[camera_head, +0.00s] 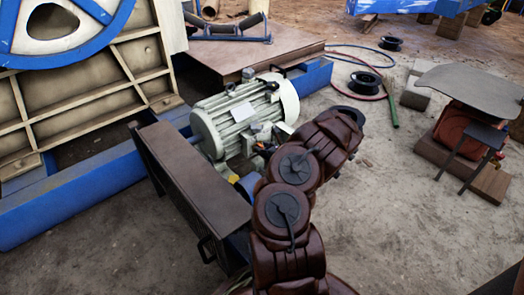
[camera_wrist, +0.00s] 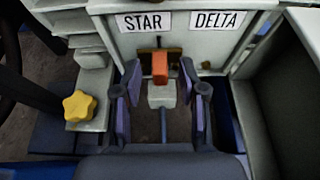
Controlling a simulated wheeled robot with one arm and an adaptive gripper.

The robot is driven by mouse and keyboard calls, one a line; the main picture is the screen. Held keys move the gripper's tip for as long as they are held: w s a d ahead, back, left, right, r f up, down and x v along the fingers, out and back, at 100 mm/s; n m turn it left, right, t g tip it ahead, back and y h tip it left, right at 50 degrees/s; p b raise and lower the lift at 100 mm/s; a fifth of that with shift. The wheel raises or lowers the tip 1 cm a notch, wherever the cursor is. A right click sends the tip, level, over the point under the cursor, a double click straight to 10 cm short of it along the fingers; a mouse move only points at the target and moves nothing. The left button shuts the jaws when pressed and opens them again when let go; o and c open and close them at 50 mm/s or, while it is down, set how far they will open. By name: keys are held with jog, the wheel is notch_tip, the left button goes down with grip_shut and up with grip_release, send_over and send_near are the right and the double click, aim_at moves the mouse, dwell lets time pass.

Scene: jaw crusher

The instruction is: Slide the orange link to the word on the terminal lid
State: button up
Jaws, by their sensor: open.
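In the wrist view the pale terminal lid (camera_wrist: 181,43) carries two white labels, STAR (camera_wrist: 143,22) on the left and DELTA (camera_wrist: 216,20) on the right. The orange link (camera_wrist: 160,67) stands at a dark slot below the labels, under the right end of STAR and left of DELTA. A pale grey block (camera_wrist: 162,94) shows just below it. My gripper (camera_wrist: 163,92) is open, with one finger on each side of the block. The orange link lies just beyond the fingertips, with no contact visible. In the head view my arm covers the link.
A yellow knob (camera_wrist: 79,106) sits left of my fingers. The pale green motor (camera_head: 238,118) stands beside a long brown guard (camera_head: 190,175). Blue frame beams (camera_head: 75,203) run along the left.

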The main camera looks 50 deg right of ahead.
jog(key=shift+w+d+f, duration=0.1)
jog(key=shift+w, duration=0.25)
jog(key=shift+c, duration=0.2)
grip_shut()
